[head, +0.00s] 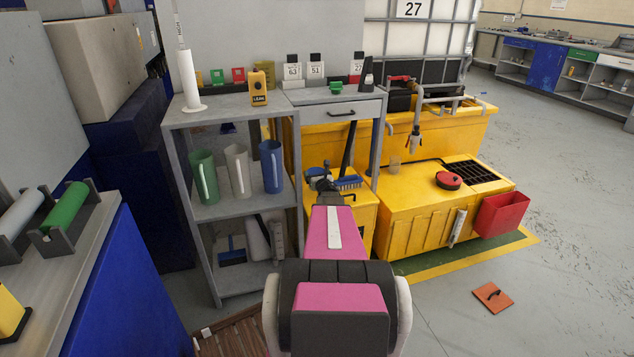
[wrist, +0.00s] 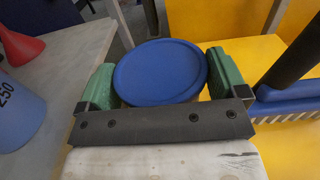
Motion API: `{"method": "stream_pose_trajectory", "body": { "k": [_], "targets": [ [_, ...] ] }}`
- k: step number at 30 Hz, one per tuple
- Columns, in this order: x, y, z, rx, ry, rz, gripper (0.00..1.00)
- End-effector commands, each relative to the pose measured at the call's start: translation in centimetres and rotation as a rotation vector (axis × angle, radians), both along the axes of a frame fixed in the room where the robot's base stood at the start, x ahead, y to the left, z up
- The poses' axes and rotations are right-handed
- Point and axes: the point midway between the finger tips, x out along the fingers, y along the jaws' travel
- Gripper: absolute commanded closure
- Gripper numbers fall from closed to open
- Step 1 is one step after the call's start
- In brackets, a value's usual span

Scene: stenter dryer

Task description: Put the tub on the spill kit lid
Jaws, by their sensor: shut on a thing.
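The tub (wrist: 160,72) shows in the wrist view as a round, smooth blue lid between the two green fingers of my gripper (wrist: 160,85). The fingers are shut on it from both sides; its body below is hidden. In the head view my gripper (head: 322,180) is small and partly hidden by my pink arm, in front of the grey shelf's right side. A yellow box (head: 363,215) stands just beyond and below it. Its flat top may be the spill kit lid, but I cannot tell for sure.
A blue brush (head: 348,183) with a dark upright handle is close to the right of my gripper. A grey shelf (head: 240,205) with green, white and blue jugs is to the left. A larger yellow unit (head: 410,225) with a red bin (head: 502,213) stands to the right.

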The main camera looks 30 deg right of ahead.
Motion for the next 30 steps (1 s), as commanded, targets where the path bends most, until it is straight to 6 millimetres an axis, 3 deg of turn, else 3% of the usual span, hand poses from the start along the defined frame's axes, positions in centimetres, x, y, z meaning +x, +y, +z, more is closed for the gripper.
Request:
{"method": "stream_pose_trajectory", "body": {
  "k": [7,20,21,30],
  "targets": [
    [0.1,0.0,-3.1,0.001,0.000,0.000,0.42],
    [0.0,0.0,-3.7,0.001,-0.002,0.000,0.42],
    [0.0,0.0,-3.6,0.001,-0.001,0.000,0.00],
    [0.0,0.0,-3.4,0.000,-0.001,0.000,0.00]
  ]
}}
